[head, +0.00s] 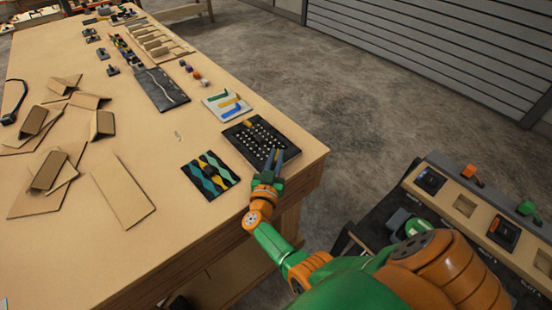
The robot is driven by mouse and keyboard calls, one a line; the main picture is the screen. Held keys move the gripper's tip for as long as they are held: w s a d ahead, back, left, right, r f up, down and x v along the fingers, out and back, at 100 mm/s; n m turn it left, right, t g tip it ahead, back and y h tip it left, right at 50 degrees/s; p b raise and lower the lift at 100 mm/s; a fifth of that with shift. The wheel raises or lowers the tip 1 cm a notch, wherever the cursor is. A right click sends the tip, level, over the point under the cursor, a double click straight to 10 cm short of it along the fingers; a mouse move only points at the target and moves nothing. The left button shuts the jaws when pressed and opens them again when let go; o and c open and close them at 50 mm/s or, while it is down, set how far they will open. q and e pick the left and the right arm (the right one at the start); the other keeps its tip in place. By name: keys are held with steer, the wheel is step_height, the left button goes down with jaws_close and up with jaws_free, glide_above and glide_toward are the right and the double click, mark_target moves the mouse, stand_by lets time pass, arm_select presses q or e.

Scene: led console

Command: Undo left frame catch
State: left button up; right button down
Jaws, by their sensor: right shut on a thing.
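A black console panel (248,134) with rows of small pale dots lies flat near the table's right edge. My right gripper (275,158) reaches in from the lower right and points at the panel's near right corner. Its fingers are shut on a small part at the panel's edge, seemingly a frame catch. The fingers hide that part, so I cannot tell its shape or whether it is undone. An orange piece (248,123) sits at the panel's upper edge. My left gripper is not in view.
A board with green and yellow waves (210,176) lies left of the panel. A white board with coloured strips (227,104) lies beyond it. Brown cardboard pieces (123,191) cover the table's left side. A rack with bins (480,205) stands at the right, off the table.

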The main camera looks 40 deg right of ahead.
stand_by(0.6)
steer(key=c, duration=0.9)
jaws_free()
steer(key=shift+w+d, duration=0.1)
steer(key=shift+o, duration=0.2)
